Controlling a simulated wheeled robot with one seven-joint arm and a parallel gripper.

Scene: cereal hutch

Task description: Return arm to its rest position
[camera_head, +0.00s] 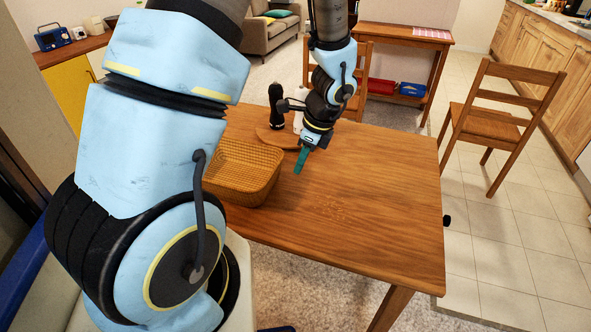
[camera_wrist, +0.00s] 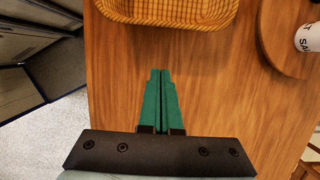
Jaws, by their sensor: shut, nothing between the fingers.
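My gripper (camera_head: 300,160) hangs above the wooden table (camera_head: 380,190), with its teal fingers pointing down. In the wrist view the two fingers of my gripper (camera_wrist: 160,75) lie side by side, shut and empty. The arm reaches out over the table from the left of the head view, bent at the elbow. The gripper is to the right of a woven basket (camera_head: 235,190) and in front of a round wooden board. How far the fingertips are above the table top is hard to tell.
The basket also shows in the wrist view (camera_wrist: 170,12). A dark pepper mill (camera_head: 276,105) and a white shaker (camera_wrist: 310,38) stand on the round board (camera_wrist: 272,40). A wooden chair (camera_head: 500,130) stands right of the table. The table's right half is clear.

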